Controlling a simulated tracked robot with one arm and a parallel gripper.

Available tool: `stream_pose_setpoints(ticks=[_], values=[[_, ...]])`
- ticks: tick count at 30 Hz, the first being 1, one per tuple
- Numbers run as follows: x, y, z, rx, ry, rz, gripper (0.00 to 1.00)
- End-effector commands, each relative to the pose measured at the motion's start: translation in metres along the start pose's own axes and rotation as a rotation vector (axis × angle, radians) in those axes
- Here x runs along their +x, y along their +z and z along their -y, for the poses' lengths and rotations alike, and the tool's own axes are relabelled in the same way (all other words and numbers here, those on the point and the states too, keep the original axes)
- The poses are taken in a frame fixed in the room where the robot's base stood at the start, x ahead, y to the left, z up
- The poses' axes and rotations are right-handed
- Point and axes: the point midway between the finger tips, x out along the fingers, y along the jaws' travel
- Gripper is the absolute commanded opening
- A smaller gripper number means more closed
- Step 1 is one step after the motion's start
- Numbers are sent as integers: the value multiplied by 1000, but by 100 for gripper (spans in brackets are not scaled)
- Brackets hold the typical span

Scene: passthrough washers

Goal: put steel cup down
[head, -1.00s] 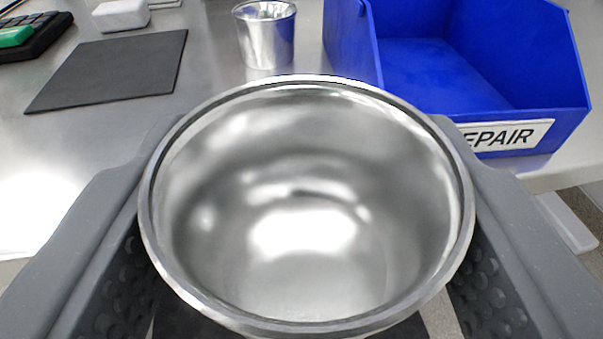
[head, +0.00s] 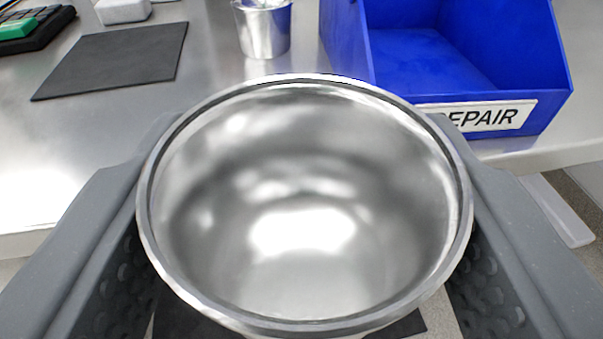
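The steel cup (head: 305,230) is a wide, shiny, open-topped vessel that looks empty. It fills the lower middle of the head view, upright, with its rim facing me. My gripper (head: 305,215) is shut on it, with one grey finger on the left side and one on the right. The cup hides much of the fingers' inner faces and what lies directly below it. The cup is in front of the near edge of a steel table (head: 215,105).
On the table are a dark square mat (head: 115,60), a smaller metal cup (head: 263,32), a blue bin (head: 430,60) labelled "REPAIR", a white block (head: 122,10) and a black tray with green parts (head: 30,28). Bare tabletop lies left, before the mat.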

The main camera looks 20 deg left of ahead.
Motion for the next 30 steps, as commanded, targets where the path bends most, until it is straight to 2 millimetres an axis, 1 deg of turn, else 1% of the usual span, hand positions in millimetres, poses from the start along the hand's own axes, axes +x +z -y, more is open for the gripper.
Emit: stream_pose_setpoints(ticks=[11,14,17,23,28,30], values=[[0,0,0,1,2,0,27],[2,1,-5,4,18,1,27],[6,4,-15,10,57,5,27],[16,10,-49,28,198,6,27],[18,13,-62,30,257,1,27],[21,11,-76,43,321,0,27]])
